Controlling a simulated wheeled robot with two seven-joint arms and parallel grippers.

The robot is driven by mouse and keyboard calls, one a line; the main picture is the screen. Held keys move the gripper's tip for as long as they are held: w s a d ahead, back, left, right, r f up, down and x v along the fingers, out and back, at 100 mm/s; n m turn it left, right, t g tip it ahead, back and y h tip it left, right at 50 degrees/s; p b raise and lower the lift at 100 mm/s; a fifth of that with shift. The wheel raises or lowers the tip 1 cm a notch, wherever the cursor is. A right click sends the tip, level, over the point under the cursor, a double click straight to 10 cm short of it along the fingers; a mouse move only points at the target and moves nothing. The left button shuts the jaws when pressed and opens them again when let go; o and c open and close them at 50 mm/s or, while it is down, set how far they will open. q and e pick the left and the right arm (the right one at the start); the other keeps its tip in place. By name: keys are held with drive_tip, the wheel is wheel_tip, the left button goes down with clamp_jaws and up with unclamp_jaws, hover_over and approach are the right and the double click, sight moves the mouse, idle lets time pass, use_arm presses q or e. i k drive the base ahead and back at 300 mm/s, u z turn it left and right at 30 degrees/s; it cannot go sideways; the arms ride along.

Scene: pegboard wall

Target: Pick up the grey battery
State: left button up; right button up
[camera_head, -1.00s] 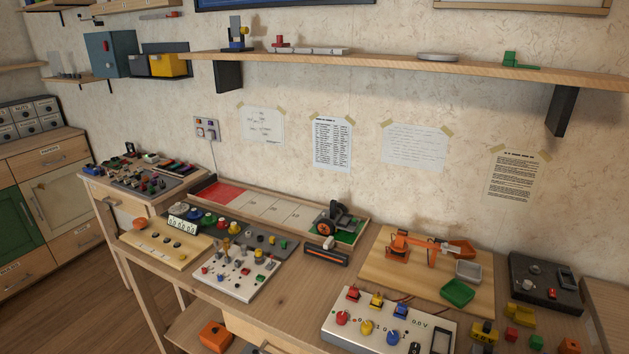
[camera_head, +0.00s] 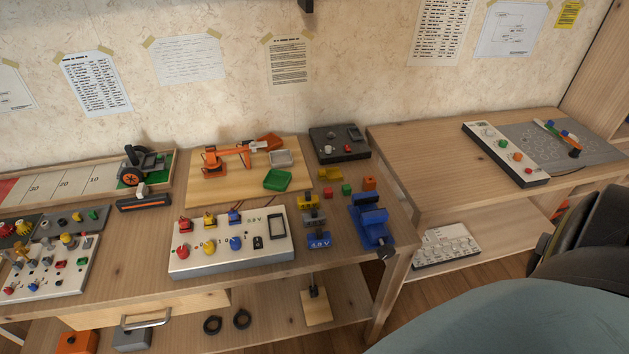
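A small grey block (camera_head: 314,219), which looks like the grey battery, sits on the workbench just right of the white panel with knobs. It stands in a column between a yellow block (camera_head: 309,201) behind it and a blue block with white marks (camera_head: 319,240) in front. Its fine details are too small to tell. Neither of my grippers is in view.
A white knob panel (camera_head: 228,243) lies left of the blocks and a blue vise-like device (camera_head: 371,222) right of them. Small coloured cubes (camera_head: 346,190) lie behind. A rounded teal surface (camera_head: 500,305) fills the lower right. The right-hand table (camera_head: 430,150) has bare room.

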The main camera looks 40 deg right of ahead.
sight(313, 218)
drive_tip(key=z, duration=1.2)
